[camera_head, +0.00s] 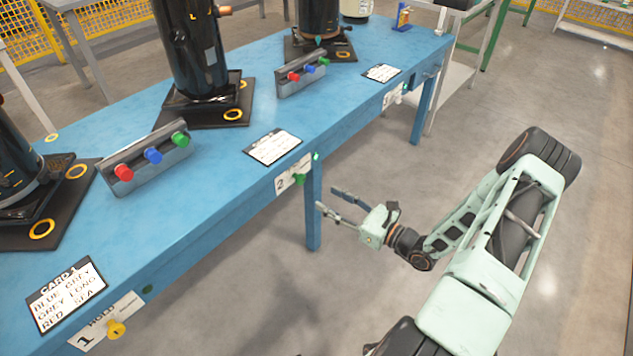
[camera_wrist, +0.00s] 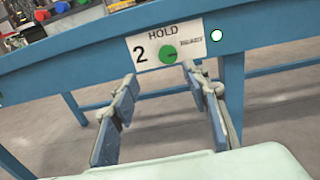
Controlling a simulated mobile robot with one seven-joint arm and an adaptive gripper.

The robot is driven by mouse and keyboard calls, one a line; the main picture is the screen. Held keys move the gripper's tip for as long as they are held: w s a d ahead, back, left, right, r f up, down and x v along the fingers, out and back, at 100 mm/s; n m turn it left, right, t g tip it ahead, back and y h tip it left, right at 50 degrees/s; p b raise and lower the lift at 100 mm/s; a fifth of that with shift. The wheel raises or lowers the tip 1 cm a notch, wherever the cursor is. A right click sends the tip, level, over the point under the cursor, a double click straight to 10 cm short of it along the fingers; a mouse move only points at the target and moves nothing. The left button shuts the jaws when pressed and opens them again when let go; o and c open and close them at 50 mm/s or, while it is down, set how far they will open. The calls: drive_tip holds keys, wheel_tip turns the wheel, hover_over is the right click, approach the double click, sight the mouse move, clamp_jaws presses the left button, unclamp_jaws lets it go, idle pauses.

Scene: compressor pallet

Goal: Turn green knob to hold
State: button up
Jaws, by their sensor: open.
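The green knob (camera_head: 299,179) sits on the front edge of the blue table, on a white label marked 2. In the wrist view the green knob (camera_wrist: 168,54) is in front of and above my open fingers, below the word HOLD on the white label (camera_wrist: 145,40).
The blue table (camera_head: 225,165) bears black compressors (camera_head: 195,50), button boxes (camera_head: 150,158) and cards (camera_head: 273,147). A table leg (camera_head: 313,215) stands close by my gripper. A yellow knob (camera_head: 115,329) is on label 1. The floor at right is clear.

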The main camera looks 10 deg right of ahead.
sight(303, 179)
drive_tip(key=shift+m+t, duration=0.3)
drive_tip(key=x, duration=0.3)
drive_tip(key=b+x, duration=0.1)
drive_tip(key=x, duration=0.3)
drive_tip(key=d+b+x, duration=0.1)
drive_tip(key=x, duration=0.2)
drive_tip(key=shift+w+a+f, duration=0.15)
drive_tip(key=shift+w+a, duration=0.05)
drive_tip(key=shift+w, duration=0.3)
drive_tip(key=c, duration=1.1)
drive_tip(key=shift+c, duration=0.2)
